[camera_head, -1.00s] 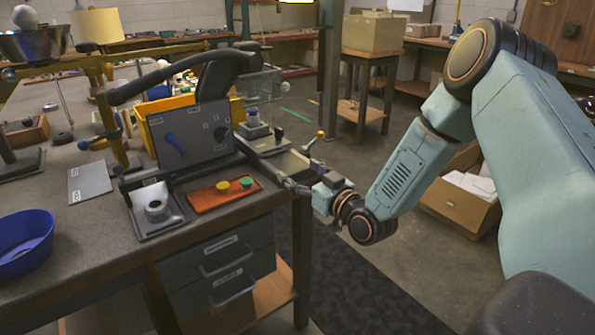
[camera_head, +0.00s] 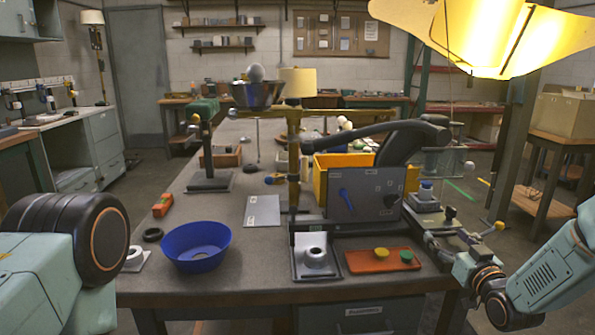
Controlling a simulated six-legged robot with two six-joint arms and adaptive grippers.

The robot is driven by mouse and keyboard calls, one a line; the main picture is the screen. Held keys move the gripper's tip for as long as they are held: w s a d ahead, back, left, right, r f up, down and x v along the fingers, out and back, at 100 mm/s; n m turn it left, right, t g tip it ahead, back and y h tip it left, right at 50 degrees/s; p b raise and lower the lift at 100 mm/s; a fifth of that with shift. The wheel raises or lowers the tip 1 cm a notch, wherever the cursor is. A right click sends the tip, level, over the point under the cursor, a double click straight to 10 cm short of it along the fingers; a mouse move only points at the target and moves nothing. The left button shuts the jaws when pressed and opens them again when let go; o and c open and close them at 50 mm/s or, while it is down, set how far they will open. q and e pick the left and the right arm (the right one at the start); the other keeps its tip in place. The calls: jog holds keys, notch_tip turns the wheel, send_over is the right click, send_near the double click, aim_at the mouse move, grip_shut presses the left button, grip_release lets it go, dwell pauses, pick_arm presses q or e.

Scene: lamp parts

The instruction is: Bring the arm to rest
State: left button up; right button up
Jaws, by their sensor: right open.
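My right arm comes in from the right edge, and its gripper (camera_head: 447,247) is at the right front corner of the workbench (camera_head: 270,275). The gripper is open and I see nothing between its fingers.
An orange tray (camera_head: 365,266) with yellow and green buttons lies near the gripper. A grey panel (camera_head: 350,205) stands before a yellow bin (camera_head: 413,178). A blue bowl (camera_head: 197,246) sits at the left front. A lit yellow shade (camera_head: 480,35) hangs above.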

jog(key=shift+w+a, duration=0.15)
jog(key=shift+w, duration=1.15)
jog(key=shift+s, duration=0.1)
jog(key=shift+s, duration=0.1)
